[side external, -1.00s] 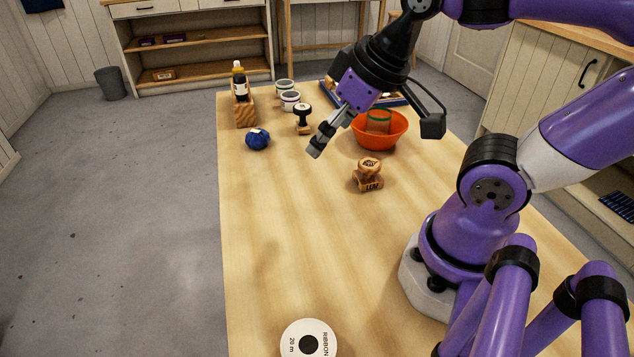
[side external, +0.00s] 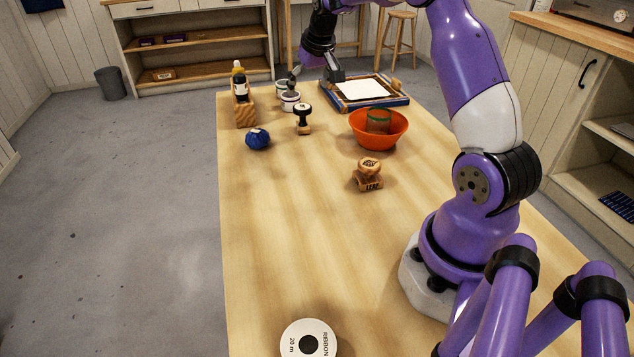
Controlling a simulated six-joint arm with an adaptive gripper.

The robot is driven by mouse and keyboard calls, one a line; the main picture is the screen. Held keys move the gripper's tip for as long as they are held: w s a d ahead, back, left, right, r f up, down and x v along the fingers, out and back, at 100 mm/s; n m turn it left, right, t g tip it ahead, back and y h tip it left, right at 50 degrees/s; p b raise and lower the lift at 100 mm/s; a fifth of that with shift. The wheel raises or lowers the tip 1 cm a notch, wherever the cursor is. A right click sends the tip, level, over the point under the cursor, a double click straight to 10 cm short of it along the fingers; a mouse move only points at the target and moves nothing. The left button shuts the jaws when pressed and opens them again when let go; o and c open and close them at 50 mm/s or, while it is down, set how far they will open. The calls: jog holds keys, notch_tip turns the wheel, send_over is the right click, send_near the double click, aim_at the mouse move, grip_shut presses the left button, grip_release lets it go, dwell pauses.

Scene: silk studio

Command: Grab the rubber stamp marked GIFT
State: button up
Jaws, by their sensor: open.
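My gripper (side external: 291,82) is at the far end of the table, over or beside the two white jars, behind the black-handled stamp and clear of both stamps. It is small and partly dark here; it is open and I see nothing held in it.
A blue ball of yarn (side external: 257,139), an orange bowl (side external: 378,140) and a blue-edged frame (side external: 400,101) lie around. A ribbon spool (side external: 309,341) is at the front.

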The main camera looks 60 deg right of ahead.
aim_at(303, 107)
jog(key=x, duration=0.8)
jog(key=shift+w+d+f, duration=0.15)
jog(key=shift+f, duration=0.1)
jog(key=c, duration=1.3)
